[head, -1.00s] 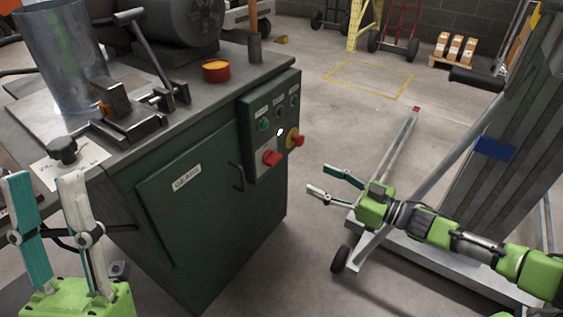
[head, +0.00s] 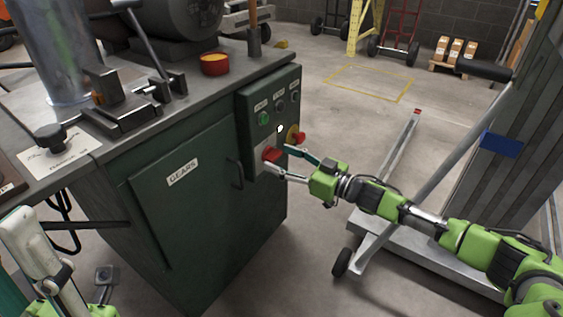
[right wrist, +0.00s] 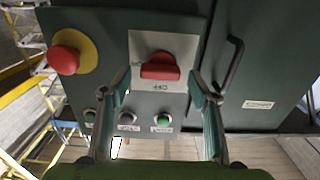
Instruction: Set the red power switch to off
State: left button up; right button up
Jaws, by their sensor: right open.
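The red power switch (head: 269,155) sits on a pale plate on the side panel of a green machine cabinet. In the right wrist view the red switch (right wrist: 160,68) shows its handle lying across the plate, with an upside-down "OFF" label beside it. My right gripper (head: 277,160) is at the panel, open. Its fingertips (right wrist: 160,88) stand on either side of the switch plate, with the red handle between and just beyond them; I cannot tell whether they touch it. My left gripper (head: 28,252) is at the lower left, away from the switch and partly cut off.
A red emergency button (right wrist: 66,55) on a yellow disc is beside the switch. A green button (right wrist: 163,122) and other small controls are on the same panel. A door handle (right wrist: 231,66) sticks out nearby. A grey wheeled lift frame (head: 390,240) stands to the right.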

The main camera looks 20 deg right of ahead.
jog(key=shift+w+a, duration=0.2)
jog(key=c, duration=1.1)
jog(key=shift+c, duration=0.2)
